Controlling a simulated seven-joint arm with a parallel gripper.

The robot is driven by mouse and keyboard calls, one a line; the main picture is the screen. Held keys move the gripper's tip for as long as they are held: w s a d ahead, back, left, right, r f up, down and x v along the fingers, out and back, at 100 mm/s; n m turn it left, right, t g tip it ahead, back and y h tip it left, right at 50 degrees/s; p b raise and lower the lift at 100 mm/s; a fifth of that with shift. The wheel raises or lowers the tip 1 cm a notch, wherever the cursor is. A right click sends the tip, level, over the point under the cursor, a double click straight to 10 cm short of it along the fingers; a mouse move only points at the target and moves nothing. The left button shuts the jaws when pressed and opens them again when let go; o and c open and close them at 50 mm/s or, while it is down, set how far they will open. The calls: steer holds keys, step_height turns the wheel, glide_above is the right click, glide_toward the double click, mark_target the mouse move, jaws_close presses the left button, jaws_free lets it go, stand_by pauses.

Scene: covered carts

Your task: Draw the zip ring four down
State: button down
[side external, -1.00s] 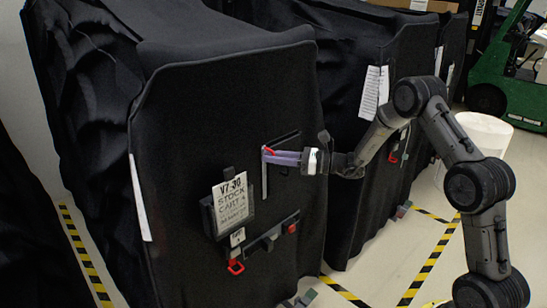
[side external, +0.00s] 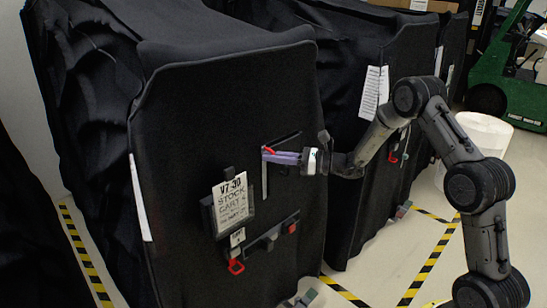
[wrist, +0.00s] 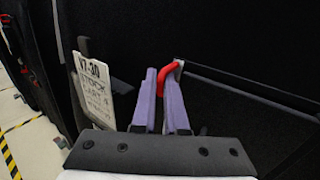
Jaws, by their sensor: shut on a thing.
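A red ring (side external: 269,150) sits at the top of a pale upright strip (side external: 264,180) on the front of the nearest black-covered cart. My gripper (side external: 267,156) reaches in from the right with its purple fingers at the ring. In the wrist view the red ring (wrist: 168,77) shows as a bent loop between the two purple fingers (wrist: 163,75), which are shut on it. The ring's lower part is hidden by the fingers. From the ring a thin grey rail (wrist: 240,88) runs off to the right in the wrist view.
A white stock-cart card (side external: 234,203) in a dark holder stands left of the strip; it also shows in the wrist view (wrist: 93,92). Below it hangs another red ring (side external: 236,267). A second covered cart (side external: 345,210) stands behind my arm. Striped floor tape (side external: 425,270) marks open floor.

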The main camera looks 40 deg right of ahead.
stand_by(0.9)
step_height(320, 180, down, 15)
steer(key=shift+r, duration=0.2)
steer(key=c, duration=1.2)
jaws_free()
steer(key=shift+r, duration=0.1)
steer(key=v, duration=1.4)
